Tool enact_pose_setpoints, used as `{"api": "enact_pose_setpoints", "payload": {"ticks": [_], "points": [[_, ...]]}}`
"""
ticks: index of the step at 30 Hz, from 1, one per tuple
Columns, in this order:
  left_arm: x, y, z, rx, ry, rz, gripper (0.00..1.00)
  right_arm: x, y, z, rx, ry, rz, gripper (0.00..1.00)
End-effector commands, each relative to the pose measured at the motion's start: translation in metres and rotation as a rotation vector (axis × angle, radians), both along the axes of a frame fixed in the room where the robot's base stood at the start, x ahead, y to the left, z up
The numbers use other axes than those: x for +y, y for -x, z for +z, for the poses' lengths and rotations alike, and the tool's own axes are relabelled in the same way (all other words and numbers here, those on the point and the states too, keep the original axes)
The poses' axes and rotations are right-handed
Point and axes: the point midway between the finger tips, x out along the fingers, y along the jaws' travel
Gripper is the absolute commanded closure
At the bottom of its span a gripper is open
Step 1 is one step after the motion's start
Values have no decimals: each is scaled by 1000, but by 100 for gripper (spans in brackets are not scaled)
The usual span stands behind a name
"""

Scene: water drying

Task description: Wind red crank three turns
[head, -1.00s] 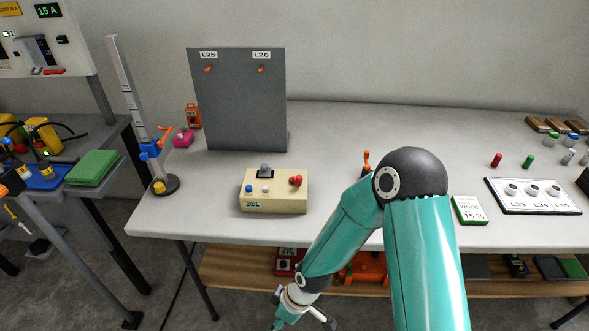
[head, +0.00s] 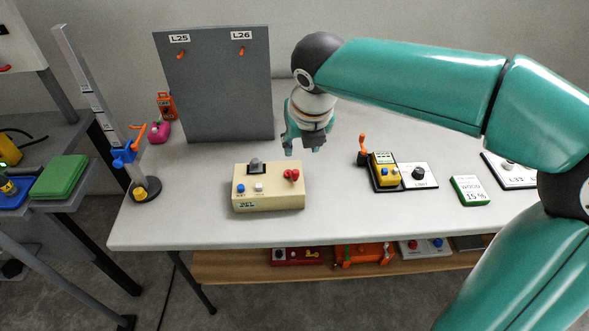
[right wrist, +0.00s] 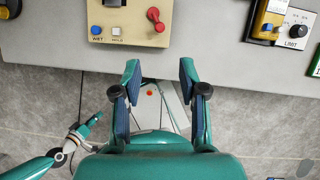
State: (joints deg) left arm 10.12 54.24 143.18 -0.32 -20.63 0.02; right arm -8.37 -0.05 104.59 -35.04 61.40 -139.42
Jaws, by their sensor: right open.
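A red crank (head: 291,174) with a short handle sits on the right part of a cream box (head: 268,199) on the table. It also shows in the right wrist view (right wrist: 155,17) at the top edge, beyond the fingertips. My right gripper (head: 303,149) points down above the table, behind and slightly right of the crank in the head view, apart from it. In the right wrist view its jaws (right wrist: 159,75) are open and empty. My left gripper (right wrist: 88,130) shows small at lower left in the right wrist view; its jaws are unclear.
The box also bears a blue button, a white button and a grey switch. A grey panel (head: 213,85) stands behind. A stand with an orange crank (head: 139,132) is at left; a yellow device (head: 384,175) with an orange lever is at right. Bare table lies between box and device.

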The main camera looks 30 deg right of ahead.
Motion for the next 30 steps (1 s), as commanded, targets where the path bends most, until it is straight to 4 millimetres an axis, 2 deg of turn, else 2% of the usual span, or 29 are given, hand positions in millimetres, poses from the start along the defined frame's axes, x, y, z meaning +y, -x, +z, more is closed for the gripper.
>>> {"api": "enact_pose_setpoints", "payload": {"ticks": [12, 18, 24, 30], "points": [[0, 0, -16, 0, 0, 0, 54, -14, -30, -85, 5, -1, -4, 58], [0, 0, -21, 0, 0, 0, 54, -19, -42, -118, 3, -2, -5, 58], [0, 0, -24, 0, 0, 0, 54, -22, -50, -135, 1, -2, -4, 58], [0, 0, -24, 0, 0, 0, 54, -23, -52, -139, 0, -2, -5, 58]]}}
